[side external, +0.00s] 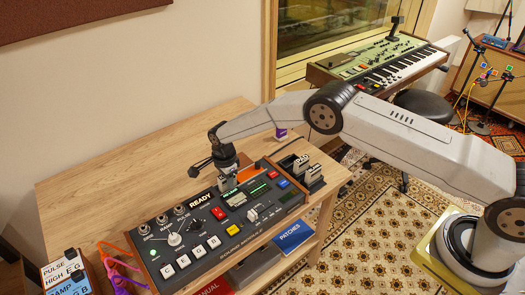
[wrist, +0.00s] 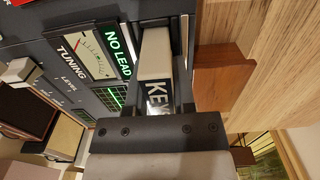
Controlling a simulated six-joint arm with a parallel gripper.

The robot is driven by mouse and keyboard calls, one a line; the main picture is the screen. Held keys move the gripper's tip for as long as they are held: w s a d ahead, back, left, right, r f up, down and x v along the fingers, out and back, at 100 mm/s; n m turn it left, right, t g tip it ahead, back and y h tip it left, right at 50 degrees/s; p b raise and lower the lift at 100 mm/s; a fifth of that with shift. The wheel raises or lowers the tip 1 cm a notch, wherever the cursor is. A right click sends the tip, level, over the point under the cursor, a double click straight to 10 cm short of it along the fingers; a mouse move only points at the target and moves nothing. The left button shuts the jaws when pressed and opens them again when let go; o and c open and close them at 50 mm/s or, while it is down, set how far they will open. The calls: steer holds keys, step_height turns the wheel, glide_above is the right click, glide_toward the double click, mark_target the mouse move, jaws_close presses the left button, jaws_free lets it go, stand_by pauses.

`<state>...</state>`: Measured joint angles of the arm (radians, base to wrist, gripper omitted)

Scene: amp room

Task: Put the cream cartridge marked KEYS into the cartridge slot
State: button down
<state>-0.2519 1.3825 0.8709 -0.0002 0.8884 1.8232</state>
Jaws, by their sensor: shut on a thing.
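The cream cartridge marked KEYS (wrist: 156,52) is between the fingers of my gripper (wrist: 160,78), its label partly cut off by the gripper body. In the side view my gripper (side external: 225,168) is shut on the cartridge (side external: 225,184), pointing down at the back edge of the dark sound module (side external: 205,250). The cartridge's lower end is at or just above the module's top; I cannot tell whether it is inside an opening. The cartridge slot is not clearly visible, hidden by the gripper and cartridge.
A small rack of cartridges (side external: 300,170) stands at the module's right end. The module has knobs, buttons and a lit green NO LEAD sign (wrist: 119,46). Bare wooden desk (side external: 100,190) lies behind and left. Labelled boxes (side external: 67,275) and coloured cables (side external: 120,265) are at lower left.

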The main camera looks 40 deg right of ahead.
steer(key=shift+f, duration=0.15)
stand_by(0.7)
steer(key=shift+c, duration=1.8)
jaws_free()
steer(key=shift+o, duration=0.2)
steer(key=shift+s, duration=0.1)
steer(key=shift+c, duration=0.3)
